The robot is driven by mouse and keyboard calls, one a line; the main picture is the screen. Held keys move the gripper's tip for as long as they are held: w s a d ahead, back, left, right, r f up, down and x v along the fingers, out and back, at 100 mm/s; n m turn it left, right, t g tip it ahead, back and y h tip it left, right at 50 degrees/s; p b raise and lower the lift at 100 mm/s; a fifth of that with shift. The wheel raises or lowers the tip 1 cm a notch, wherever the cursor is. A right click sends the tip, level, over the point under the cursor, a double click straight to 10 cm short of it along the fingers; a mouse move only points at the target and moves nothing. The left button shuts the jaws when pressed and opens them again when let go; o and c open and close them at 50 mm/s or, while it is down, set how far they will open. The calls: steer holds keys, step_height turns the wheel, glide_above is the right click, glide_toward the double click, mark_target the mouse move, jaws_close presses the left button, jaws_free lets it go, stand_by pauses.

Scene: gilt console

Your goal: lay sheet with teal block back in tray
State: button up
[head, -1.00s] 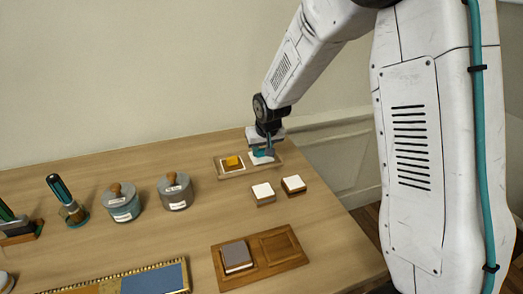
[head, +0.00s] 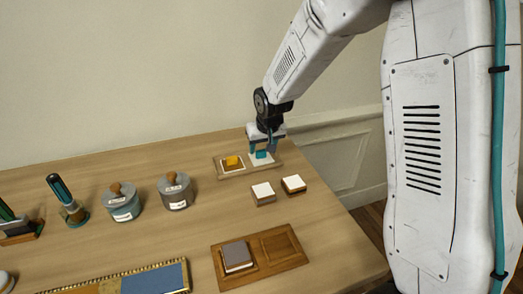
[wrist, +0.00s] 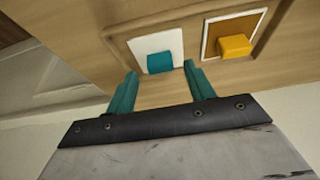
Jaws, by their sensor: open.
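The white sheet (wrist: 143,44) with the teal block (wrist: 160,62) lies flat in one recess of the wooden tray (wrist: 196,56). In the head view the teal block (head: 261,154) shows at the tray's right half. My gripper (wrist: 163,82) is open, its teal fingers apart and empty, just beside the teal block on the near side in the wrist view. In the head view my gripper (head: 261,150) is at the tray's right side. A second sheet with a yellow block (wrist: 235,45) lies in the other recess.
Two white-topped blocks (head: 263,190) (head: 294,183) stand in front of the tray. A wooden panel (head: 275,252) with a grey block (head: 237,256) lies nearer. Lidded pots (head: 123,203) (head: 176,192) stand to the left. The wall is behind the table.

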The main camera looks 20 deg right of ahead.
steer(key=v, duration=0.9)
steer(key=s+d+r+g, duration=0.1)
steer(key=s+r, duration=0.3)
steer(key=s, duration=0.4)
steer(key=s+d+r, duration=0.1)
steer(key=s+r, duration=0.3)
steer(key=s, duration=0.4)
steer(key=s+d+g, duration=0.1)
steer(key=s+g, duration=0.1)
steer(key=s, duration=1.7)
steer(key=shift+r, duration=0.25)
steer(key=shift+w, duration=0.1)
